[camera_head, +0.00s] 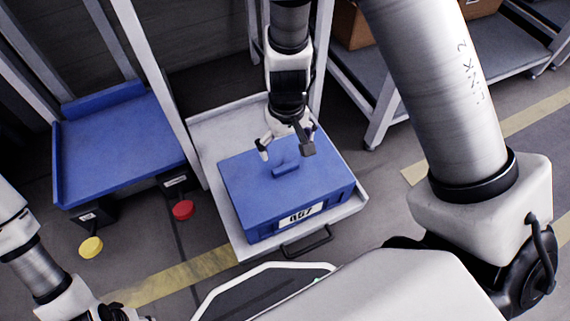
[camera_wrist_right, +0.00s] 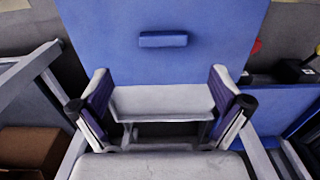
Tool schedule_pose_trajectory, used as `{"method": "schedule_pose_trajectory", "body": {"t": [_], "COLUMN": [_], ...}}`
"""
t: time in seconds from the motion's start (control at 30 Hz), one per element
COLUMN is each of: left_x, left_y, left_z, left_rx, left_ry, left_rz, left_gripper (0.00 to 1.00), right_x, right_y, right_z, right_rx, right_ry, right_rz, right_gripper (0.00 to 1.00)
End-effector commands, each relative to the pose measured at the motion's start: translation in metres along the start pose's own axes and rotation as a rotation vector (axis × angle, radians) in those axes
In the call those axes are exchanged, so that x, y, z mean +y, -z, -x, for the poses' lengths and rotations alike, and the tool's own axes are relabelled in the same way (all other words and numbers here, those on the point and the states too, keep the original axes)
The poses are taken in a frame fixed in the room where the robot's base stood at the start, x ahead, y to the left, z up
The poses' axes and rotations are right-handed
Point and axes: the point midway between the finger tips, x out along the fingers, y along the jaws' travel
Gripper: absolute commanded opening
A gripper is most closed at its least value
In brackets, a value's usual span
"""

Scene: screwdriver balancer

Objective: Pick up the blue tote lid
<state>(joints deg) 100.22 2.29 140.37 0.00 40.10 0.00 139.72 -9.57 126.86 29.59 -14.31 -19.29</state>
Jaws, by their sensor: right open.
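The blue tote lid (camera_head: 318,180) lies flat on the blue tote (camera_head: 262,232), which has a white label on its front. A small raised handle (camera_head: 285,169) stands at the lid's middle; it also shows in the right wrist view (camera_wrist_right: 163,39). My right gripper (camera_head: 285,148) is over the lid's far part, just behind the handle, with its fingers apart and nothing between them. In the right wrist view the handle is beyond the open fingertips (camera_wrist_right: 160,82). My left arm comes in at the bottom left; its gripper is mostly cut off.
The tote stands on a pale tray (camera_head: 215,134) with a dark front handle (camera_head: 307,243). A blue platform (camera_head: 120,145) is on the left, with red (camera_head: 183,210) and yellow (camera_head: 91,247) buttons nearby. Upright frame posts flank the tray. A shelf with cardboard boxes (camera_head: 354,25) is at the back right.

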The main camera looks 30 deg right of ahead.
Motion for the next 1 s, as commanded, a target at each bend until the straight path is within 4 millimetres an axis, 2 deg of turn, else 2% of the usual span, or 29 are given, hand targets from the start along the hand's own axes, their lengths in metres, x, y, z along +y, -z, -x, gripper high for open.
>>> {"method": "schedule_pose_trajectory", "body": {"t": [0.03, 0.33, 0.47, 0.53, 0.77, 0.8, 0.83, 0.97, 1.0], "left_x": [0.000, 0.000, -0.001, -0.001, -0.001, -0.001, -0.001, -0.001, -0.001], "left_y": [0.000, 0.001, 0.001, 0.002, 0.003, 0.003, 0.003, 0.002, 0.002], "left_z": [-0.010, -0.036, -0.061, -0.067, -0.064, -0.064, -0.064, -0.065, -0.065], "left_rx": [0.001, 0.001, 0.003, 0.005, 0.007, 0.006, 0.006, 0.006, 0.006], "left_ry": [0.000, 0.000, 0.000, 0.001, 0.001, 0.001, 0.001, 0.001, 0.001], "left_rz": [0.000, 0.000, 0.004, 0.006, 0.007, 0.007, 0.007, 0.007, 0.007], "left_gripper": [0.39, 0.39, 0.39, 0.39, 0.39, 0.39, 0.39, 0.39, 0.39], "right_x": [-0.002, -0.003, -0.005, -0.005, -0.005, -0.005, -0.005, -0.005, -0.005], "right_y": [0.001, 0.000, -0.002, -0.002, -0.002, -0.002, -0.002, -0.002, -0.002], "right_z": [-0.008, -0.042, -0.068, -0.078, -0.077, -0.077, -0.077, -0.077, -0.077], "right_rx": [0.001, 0.000, 0.000, -0.002, -0.001, -0.001, 0.000, 0.000, -0.001], "right_ry": [0.004, 0.005, 0.005, 0.005, 0.004, 0.004, 0.004, 0.004, 0.004], "right_rz": [0.000, 0.001, 0.000, 0.000, 0.000, 0.000, 0.000, 0.000, 0.000], "right_gripper": [1.00, 1.00, 1.00, 1.00, 1.00, 0.96, 0.86, 0.40, 0.26]}}
